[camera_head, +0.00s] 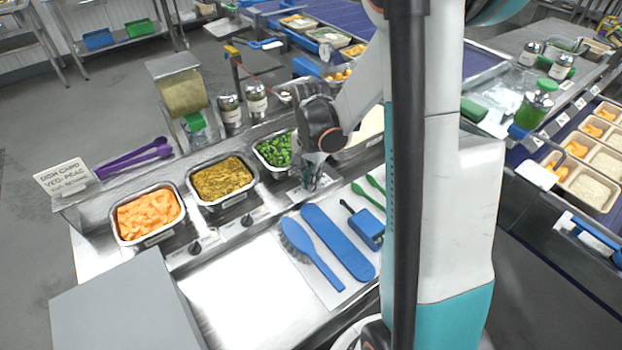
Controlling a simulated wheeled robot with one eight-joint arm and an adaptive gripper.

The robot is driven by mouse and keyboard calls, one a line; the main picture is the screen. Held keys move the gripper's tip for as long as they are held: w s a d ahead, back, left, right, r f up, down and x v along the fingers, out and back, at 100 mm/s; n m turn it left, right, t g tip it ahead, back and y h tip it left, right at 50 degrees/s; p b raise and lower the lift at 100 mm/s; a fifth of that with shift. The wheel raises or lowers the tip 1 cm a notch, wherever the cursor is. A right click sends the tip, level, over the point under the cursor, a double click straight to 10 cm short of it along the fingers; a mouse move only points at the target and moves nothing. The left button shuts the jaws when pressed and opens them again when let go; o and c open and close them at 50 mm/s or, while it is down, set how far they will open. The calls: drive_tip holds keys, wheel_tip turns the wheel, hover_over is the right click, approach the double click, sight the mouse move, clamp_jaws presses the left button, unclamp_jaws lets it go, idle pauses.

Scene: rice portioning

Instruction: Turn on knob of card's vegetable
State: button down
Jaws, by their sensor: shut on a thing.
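A white dish card (63,177) stands at the left end of the counter and reads "VEG: PEAS". The green peas (273,151) are in a metal pan, right of the pan of yellow-brown food. My gripper (314,184) is low at the counter's front panel, just in front of and to the right of the peas pan. It is shut on the knob there, which the fingers hide. Two other black knobs show on the panel, one in front of the orange pan (195,248) and one in front of the yellow-brown pan (247,220).
Orange cubes (148,214) and yellow-brown food (221,178) fill the pans to the left. A blue brush (313,254), a blue board (338,243) and green spoons (368,196) lie in front.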

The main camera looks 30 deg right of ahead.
drive_tip(key=m, duration=0.6)
drive_tip(key=shift+m+b, duration=0.3)
drive_tip(key=shift+b, duration=0.05)
drive_tip(key=m, duration=0.6)
idle(0.4)
